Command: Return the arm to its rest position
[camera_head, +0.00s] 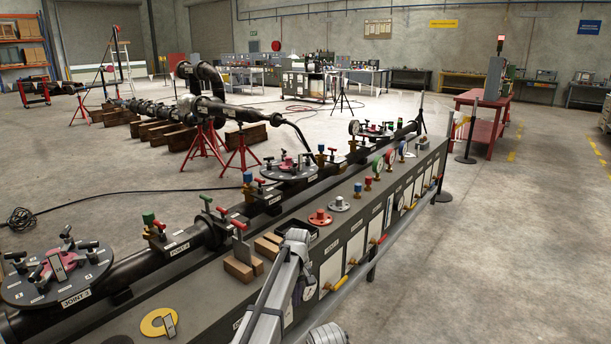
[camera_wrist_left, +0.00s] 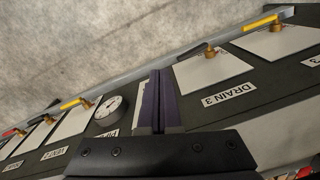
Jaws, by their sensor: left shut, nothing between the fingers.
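My left arm comes up from the bottom of the head view and ends at the front panel of the long grey bench. My left gripper (camera_head: 301,278) is by that panel, near a white round gauge, and partly hidden by the arm. In the left wrist view its two dark purple fingers (camera_wrist_left: 157,100) lie together, shut and empty. They are over the panel between the gauge (camera_wrist_left: 108,107) and the DRAIN 3 label (camera_wrist_left: 229,95). Contact with the panel cannot be told. My right gripper is not in view.
The bench panel carries yellow-handled valves (camera_head: 335,284) and a rail along its front edge. A black pipe (camera_head: 150,263) runs behind.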

